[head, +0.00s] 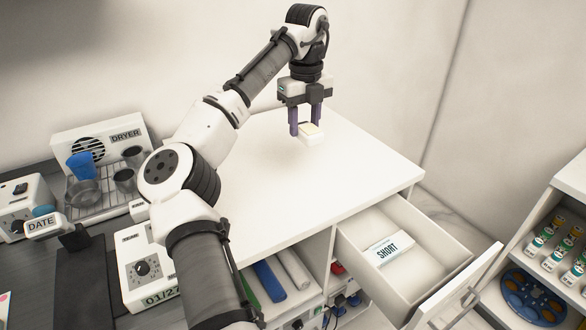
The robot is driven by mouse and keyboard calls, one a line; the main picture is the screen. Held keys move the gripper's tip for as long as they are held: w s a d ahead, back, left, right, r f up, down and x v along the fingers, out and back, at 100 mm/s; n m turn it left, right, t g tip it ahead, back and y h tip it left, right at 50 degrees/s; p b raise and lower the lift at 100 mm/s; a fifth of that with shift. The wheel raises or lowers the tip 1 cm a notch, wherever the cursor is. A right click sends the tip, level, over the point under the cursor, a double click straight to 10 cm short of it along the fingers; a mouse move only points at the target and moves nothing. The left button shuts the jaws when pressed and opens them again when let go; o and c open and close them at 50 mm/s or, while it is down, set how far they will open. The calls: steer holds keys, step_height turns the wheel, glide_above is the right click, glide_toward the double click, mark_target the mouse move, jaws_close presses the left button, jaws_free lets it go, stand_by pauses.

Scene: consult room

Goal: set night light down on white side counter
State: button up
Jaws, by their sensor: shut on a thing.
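The night light (311,135) is a small white block with a pale yellow top. My gripper (305,126) points down with its dark purple fingers shut on it. The night light is over the white side counter (290,180), toward its far side. From this view I cannot tell whether its underside touches the counter top or is a little above it.
An open drawer (450,250) juts from the counter's right front, holding a box marked SHORT (388,249). A dryer rack (98,150) with cups and a date device (148,270) stand on the dark counter at left. A shelf (540,290) with bottles is at right. The white counter top is otherwise clear.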

mark_target(304, 125)
step_height(304, 125, down, 15)
steer(key=shift+p, duration=0.65)
steer(key=shift+f, duration=0.15)
steer(key=o, duration=1)
step_height(304, 125, up, 12)
steer(key=shift+r+b, duration=0.15)
steer(key=shift+b, duration=0.45)
